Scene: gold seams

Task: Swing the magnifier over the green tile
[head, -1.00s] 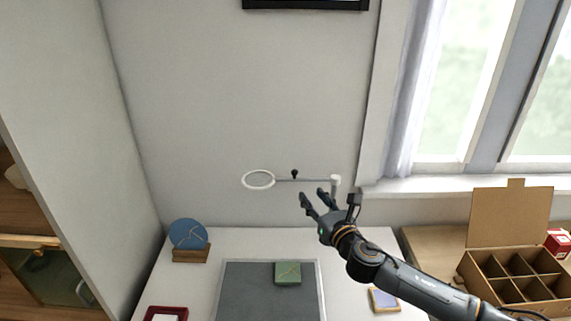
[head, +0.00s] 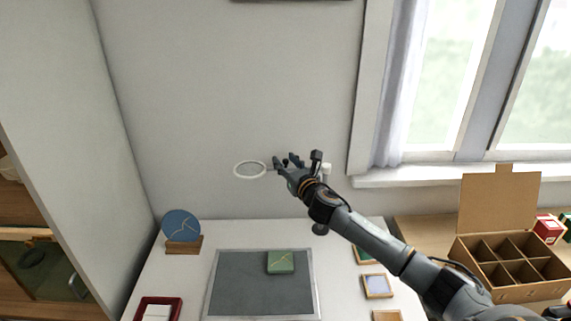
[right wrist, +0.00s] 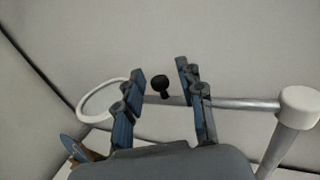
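The magnifier has a white ring (head: 250,177) on a thin arm above the back of the table. In the right wrist view its ring (right wrist: 84,106) is at the left, its grey bar (right wrist: 245,104) runs to a white post (right wrist: 299,106) at the right, and a black knob (right wrist: 160,85) stands on the bar. My right gripper (head: 286,161) is open, its fingers either side of the knob in the right wrist view (right wrist: 160,70); contact is not visible. The green tile (head: 281,263) with gold seams lies on the grey mat (head: 240,285), in front of the magnifier. My left gripper is not in view.
A blue plate (head: 181,225) stands on a wooden stand (head: 184,245) at the left. A red-rimmed tray (head: 176,312) lies front left. Framed tiles (head: 377,286) lie right of the mat. A divided cardboard box (head: 512,270) is at the right, by the window.

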